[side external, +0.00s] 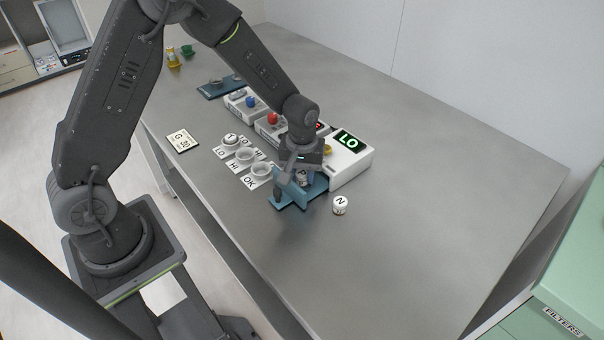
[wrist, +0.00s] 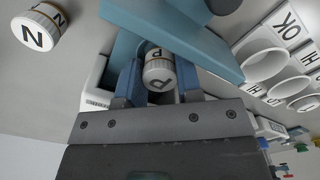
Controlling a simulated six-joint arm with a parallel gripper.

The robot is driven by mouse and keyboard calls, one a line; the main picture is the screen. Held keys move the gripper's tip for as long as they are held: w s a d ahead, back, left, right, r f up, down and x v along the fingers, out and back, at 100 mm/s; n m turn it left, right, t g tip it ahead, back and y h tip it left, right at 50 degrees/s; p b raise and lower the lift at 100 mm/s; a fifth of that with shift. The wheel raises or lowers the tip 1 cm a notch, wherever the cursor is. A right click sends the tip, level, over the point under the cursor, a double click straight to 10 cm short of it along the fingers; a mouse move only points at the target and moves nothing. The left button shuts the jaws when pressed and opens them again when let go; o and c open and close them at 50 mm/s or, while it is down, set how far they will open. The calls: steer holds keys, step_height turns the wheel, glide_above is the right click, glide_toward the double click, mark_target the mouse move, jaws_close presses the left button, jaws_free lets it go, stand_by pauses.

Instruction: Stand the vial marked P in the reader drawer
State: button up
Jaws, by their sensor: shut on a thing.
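The vial marked P (wrist: 160,72) has a white cap with a tan band and sits between the two fingers of my gripper (wrist: 158,80) in the wrist view. My gripper is shut on it. In the side external view my gripper (side external: 299,178) is low over the blue reader drawer (side external: 290,199), which is pulled out from the white reader (side external: 352,167). The reader's screen shows LO. The drawer also shows in the wrist view (wrist: 205,40). Whether the vial's base touches the drawer floor is hidden.
A vial marked N (side external: 340,205) stands on the table right of the drawer. Cups labelled HI and OK (side external: 260,173) and LO stand left of it; the LO cup holds a vial. The table's right side is clear.

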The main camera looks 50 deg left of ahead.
mark_target(301, 173)
steer(key=shift+r, duration=0.55)
steer(key=shift+s+f, duration=0.1)
steer(key=shift+f, duration=0.35)
stand_by(0.7)
steer(key=o, duration=0.6)
steer(key=shift+s+f, duration=0.1)
steer(key=shift+f, duration=0.05)
steer(key=shift+r, duration=5.7)
